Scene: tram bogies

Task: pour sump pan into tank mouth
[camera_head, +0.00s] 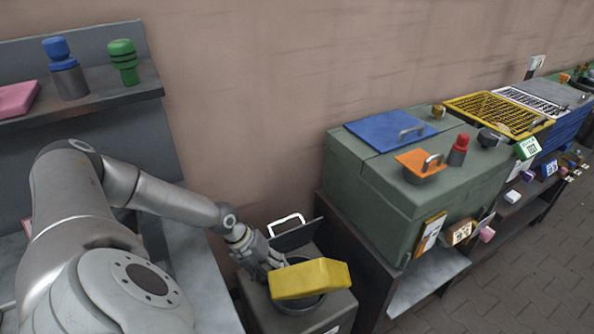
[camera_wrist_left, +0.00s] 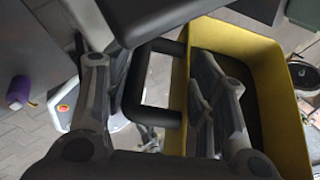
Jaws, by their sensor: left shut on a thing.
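The yellow sump pan (camera_head: 312,279) is a box-shaped tray held tilted over the round grey tank mouth (camera_head: 298,307) in the head view. The pan covers much of the mouth. My left gripper (camera_head: 270,262) is shut on the pan at its left end. In the wrist view the pan (camera_wrist_left: 284,100) shows its yellow wall, dark inside and black loop handle (camera_wrist_left: 142,88), with my fingers around that end. A round opening (camera_wrist_left: 304,76) shows beyond the pan at the right edge. What the pan holds cannot be told. My right gripper is not in view.
A raised dark lid (camera_head: 297,236) with a pale handle stands behind the mouth. A large green cabinet (camera_head: 375,190) stands close on the right. A shelf (camera_head: 100,95) with blue and green capped items is at upper left. Paved floor (camera_head: 530,260) is clear at right.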

